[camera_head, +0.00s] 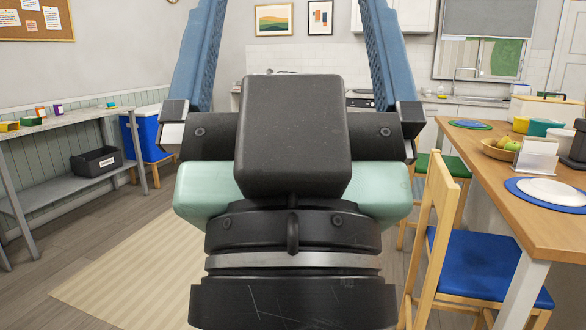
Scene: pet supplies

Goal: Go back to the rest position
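My gripper (292,35) fills the middle of the head view, very close to the camera, pointing up. Its dark body and pale green housing stand in front of the room. Two blue fingers stand wide apart at the left and right and run out of the top edge, so their tips are hidden. The gap between them is empty, with only the wall and pictures behind. I see nothing held.
A wooden table (558,235) with a fruit bowl (491,151) and plates stands at the right, a blue-seated chair (480,262) before it. A grey shelf bench (70,184) with a black bin (97,162) is at the left. A striped rug (125,275) lies on open floor.

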